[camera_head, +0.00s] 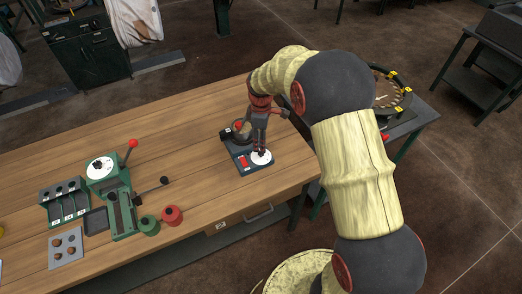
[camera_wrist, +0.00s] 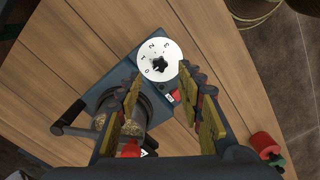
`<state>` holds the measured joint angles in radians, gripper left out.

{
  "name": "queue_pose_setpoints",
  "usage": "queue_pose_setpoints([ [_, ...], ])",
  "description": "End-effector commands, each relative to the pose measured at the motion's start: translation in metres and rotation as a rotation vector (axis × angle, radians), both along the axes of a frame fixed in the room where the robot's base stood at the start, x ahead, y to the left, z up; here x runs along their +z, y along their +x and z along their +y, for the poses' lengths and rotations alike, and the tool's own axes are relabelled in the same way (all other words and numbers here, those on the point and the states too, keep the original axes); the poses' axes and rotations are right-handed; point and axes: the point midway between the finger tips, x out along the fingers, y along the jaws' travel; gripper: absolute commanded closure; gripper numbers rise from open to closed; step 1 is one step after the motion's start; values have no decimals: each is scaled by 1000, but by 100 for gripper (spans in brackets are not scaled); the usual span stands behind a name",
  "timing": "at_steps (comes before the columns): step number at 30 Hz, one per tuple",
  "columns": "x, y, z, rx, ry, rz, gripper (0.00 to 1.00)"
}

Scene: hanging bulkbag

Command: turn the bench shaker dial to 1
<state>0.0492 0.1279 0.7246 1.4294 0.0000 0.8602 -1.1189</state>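The bench shaker (camera_head: 241,150) is a dark blue-grey unit near the table's right end. Its white dial disc (camera_wrist: 172,50) carries numbers around a black star-shaped knob (camera_wrist: 159,64); the dial also shows in the head view (camera_head: 262,158). Which number the knob points at cannot be told. My gripper (camera_wrist: 160,78) is open, its two fingers apart on either side of the view below the knob. In the head view my gripper (camera_head: 260,149) points down just over the dial. Contact with the knob cannot be told.
The shaker's round container (camera_wrist: 125,112) and a dark handle bar (camera_wrist: 70,118) lie close to the left finger. A green press with a red-knobbed lever (camera_head: 120,185), red and green round pieces (camera_head: 172,215) and a rack (camera_head: 65,201) stand left. The wooden table (camera_head: 185,130) is clear between.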

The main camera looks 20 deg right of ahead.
Motion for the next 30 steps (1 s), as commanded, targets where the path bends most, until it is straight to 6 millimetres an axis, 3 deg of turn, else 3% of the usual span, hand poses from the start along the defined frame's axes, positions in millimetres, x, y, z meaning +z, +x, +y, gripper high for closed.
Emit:
queue_pose_setpoints([
  [6,-36,0,0,-1,0,1,63],
  [12,-55,0,0,-2,0,0,63],
  [22,-58,0,0,-2,0,-1,63],
  [30,-58,0,0,-3,0,-1,77],
])
